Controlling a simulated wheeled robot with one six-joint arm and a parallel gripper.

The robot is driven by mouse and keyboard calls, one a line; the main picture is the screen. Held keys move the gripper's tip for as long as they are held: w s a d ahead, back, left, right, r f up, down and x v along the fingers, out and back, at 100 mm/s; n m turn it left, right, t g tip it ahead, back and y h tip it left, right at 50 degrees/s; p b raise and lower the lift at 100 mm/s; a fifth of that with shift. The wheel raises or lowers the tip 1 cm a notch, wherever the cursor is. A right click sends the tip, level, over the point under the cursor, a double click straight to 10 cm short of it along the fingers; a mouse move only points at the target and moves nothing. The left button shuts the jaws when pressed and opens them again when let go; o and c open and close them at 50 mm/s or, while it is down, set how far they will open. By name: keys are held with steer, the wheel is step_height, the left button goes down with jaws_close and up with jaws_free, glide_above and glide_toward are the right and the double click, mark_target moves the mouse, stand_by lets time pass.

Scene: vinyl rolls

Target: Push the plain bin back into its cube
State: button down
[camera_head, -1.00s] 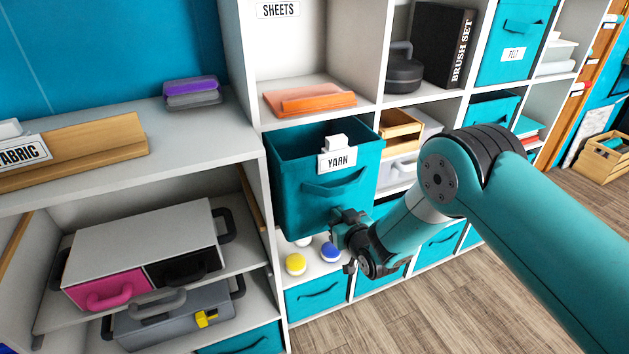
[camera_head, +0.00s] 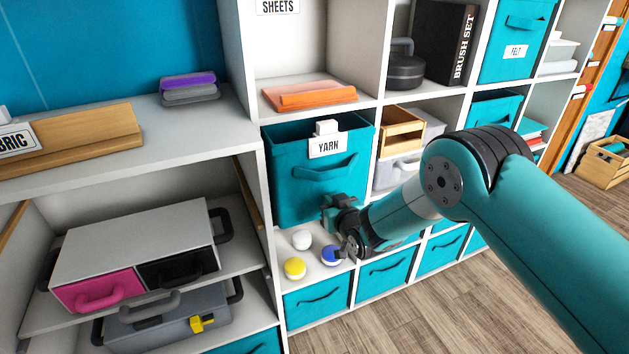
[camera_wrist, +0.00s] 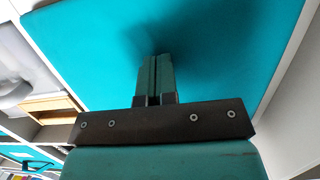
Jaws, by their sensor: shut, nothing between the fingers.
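The teal fabric bin at my gripper (camera_head: 328,212) carries a YARN tag (camera_head: 328,146) on its rim, so it is not plain in the head view. This bin (camera_head: 290,185) sits in its cube, open at the top, with its front standing out a little from the shelf face. My gripper is shut and empty, low on the bin's front panel, below its handle. In the wrist view the closed fingers (camera_wrist: 155,70) point at the teal panel (camera_wrist: 215,45). They are at or very near it; exact contact cannot be told.
Another teal bin (camera_head: 497,108) shows farther right. A shelf with a pink-and-black drawer box (camera_head: 140,255) stands left. The floor (camera_head: 430,310) is clear.

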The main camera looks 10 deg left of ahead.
steer(key=shift+b+x, duration=1.2)
steer(key=shift+x, duration=0.1)
steer(key=shift+r, duration=0.25)
steer(key=f+p+v, duration=0.2)
steer(key=p+v, duration=0.3)
steer(key=v, duration=0.4)
steer(key=shift+s+d, duration=0.3)
steer(key=shift+s, duration=0.2)
steer(key=shift+r, duration=0.1)
